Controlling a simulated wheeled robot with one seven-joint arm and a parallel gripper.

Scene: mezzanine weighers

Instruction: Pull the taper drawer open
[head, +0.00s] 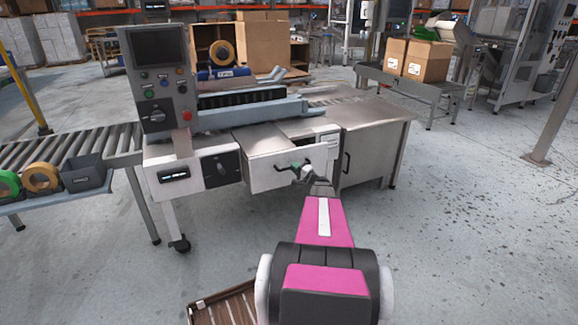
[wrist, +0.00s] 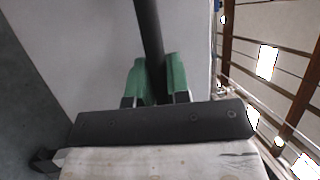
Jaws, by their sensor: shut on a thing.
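The taper drawer (head: 268,175) has a pale front on the grey taping machine, below its bed and right of a panel with a dark knob. Its front appears to stand forward of that panel; its inside cannot be made out. A dark bar handle (head: 288,166) crosses the drawer front. My gripper (head: 301,172) is at the handle's right part, shut on it. In the wrist view, the green fingertips of my gripper (wrist: 154,80) close around the dark handle bar (wrist: 149,30), with the pale drawer front (wrist: 95,50) behind.
A control box with screen (head: 158,80) rises at the machine's left. A roller conveyor (head: 75,145) and a shelf with tape rolls (head: 42,178) stand further left. A metal cabinet (head: 365,150) adjoins on the right. A brown slatted thing (head: 228,305) lies at front. Floor at right is clear.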

